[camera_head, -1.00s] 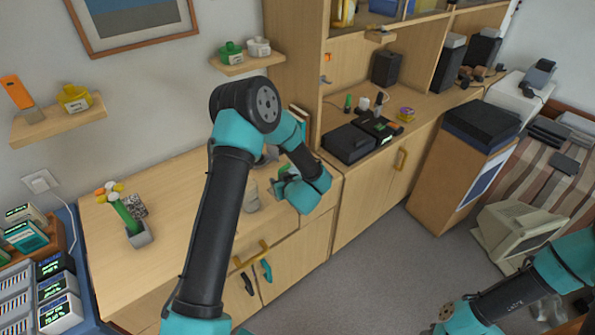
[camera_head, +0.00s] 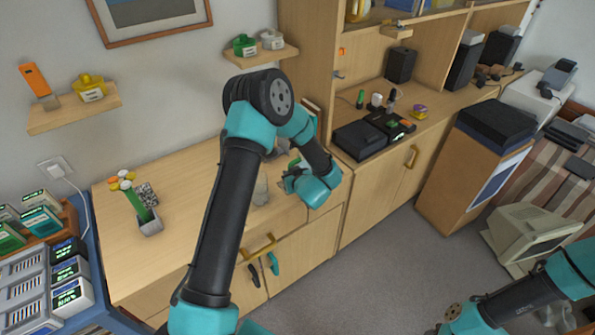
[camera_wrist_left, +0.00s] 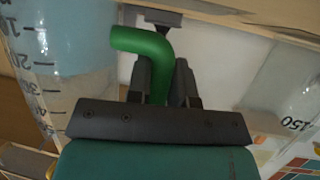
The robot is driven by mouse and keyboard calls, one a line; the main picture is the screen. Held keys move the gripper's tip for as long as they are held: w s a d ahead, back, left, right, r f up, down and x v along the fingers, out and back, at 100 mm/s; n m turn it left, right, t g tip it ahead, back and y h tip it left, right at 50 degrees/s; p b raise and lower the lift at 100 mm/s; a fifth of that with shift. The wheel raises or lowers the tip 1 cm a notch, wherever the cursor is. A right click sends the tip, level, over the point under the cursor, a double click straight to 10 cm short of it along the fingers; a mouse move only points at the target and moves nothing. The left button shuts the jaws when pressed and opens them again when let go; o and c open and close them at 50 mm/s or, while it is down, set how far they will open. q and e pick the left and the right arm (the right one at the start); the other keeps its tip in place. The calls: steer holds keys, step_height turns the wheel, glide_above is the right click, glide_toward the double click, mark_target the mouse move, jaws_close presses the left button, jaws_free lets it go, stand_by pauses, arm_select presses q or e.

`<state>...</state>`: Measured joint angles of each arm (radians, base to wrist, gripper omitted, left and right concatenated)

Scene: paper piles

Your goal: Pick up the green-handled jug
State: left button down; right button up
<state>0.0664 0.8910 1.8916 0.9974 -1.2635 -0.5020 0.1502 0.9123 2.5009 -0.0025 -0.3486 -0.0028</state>
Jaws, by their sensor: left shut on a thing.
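The jug's green handle (camera_wrist_left: 150,43) lies between the jaws of my left gripper (camera_wrist_left: 163,68) in the left wrist view. The jaws are shut on it. A clear body with dark graduation marks (camera_wrist_left: 62,85), at the left of that view, is beside the handle's bent end and looks like the jug. In the head view my left gripper (camera_head: 289,184) is over the right part of the wooden cabinet top. My own arm hides most of the jug there. I cannot tell whether the jug is off the surface. My right gripper is out of view.
A clear graduated beaker (camera_wrist_left: 290,90) stands close on the right in the wrist view. A grey holder (camera_head: 150,222) with a green-stemmed item is at the left of the cabinet top (camera_head: 195,190). Black boxes (camera_head: 360,140) stand to the right.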

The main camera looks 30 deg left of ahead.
arm_select(q)
steer(key=shift+r, duration=0.5)
steer(key=r, duration=0.2)
steer(key=shift+s+d+r, duration=0.25)
steer(key=shift+s+r, duration=0.05)
steer(key=s+d+r, duration=0.1)
steer(key=s+d, duration=0.7)
steer(key=s, duration=0.5)
steer(key=shift+r, duration=0.15)
stand_by(0.6)
